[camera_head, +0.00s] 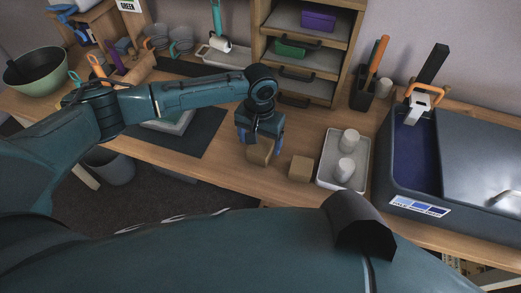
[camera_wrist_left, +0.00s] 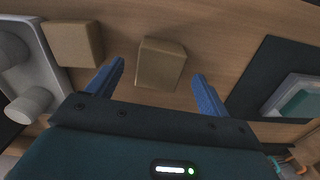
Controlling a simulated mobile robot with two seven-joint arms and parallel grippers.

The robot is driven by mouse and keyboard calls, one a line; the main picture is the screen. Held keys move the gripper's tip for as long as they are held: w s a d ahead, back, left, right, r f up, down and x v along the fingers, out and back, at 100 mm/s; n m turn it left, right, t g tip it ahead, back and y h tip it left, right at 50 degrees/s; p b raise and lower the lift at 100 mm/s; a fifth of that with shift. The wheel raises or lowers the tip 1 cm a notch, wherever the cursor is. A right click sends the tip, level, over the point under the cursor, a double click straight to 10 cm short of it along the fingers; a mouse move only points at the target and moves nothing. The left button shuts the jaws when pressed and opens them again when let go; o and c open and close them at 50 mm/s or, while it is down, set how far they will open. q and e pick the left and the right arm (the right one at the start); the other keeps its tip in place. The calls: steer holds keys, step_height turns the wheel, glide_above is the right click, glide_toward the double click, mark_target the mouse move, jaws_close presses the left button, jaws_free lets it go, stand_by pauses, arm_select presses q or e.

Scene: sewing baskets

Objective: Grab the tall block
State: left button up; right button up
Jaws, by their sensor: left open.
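A tan wooden block (camera_head: 260,152) stands on the wooden table right under my left gripper (camera_head: 259,136), partly hidden by it. In the left wrist view this block (camera_wrist_left: 161,64) shows between the two blue fingers of the open gripper (camera_wrist_left: 158,72), with a gap on both sides. It looks like the taller block, its side face showing below its top. A second tan block (camera_head: 301,168) stands to the right, near a white tray; it also shows at the upper left in the left wrist view (camera_wrist_left: 76,44). My right gripper is not in view.
The white tray (camera_head: 325,180) holds two white cylinders. A blue-grey bin (camera_head: 385,190) stands right of it. A dark mat (camera_head: 205,138) lies left of the blocks. A drawer shelf (camera_head: 258,45) stands behind. Bare table lies around the blocks.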

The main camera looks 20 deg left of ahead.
mark_target(260, 146)
arm_select(q)
steer(key=shift+w+f, duration=0.2)
steer(key=shift+f, duration=1.7)
steer(key=c, duration=1.1)
steer(key=shift+r, duration=0.1)
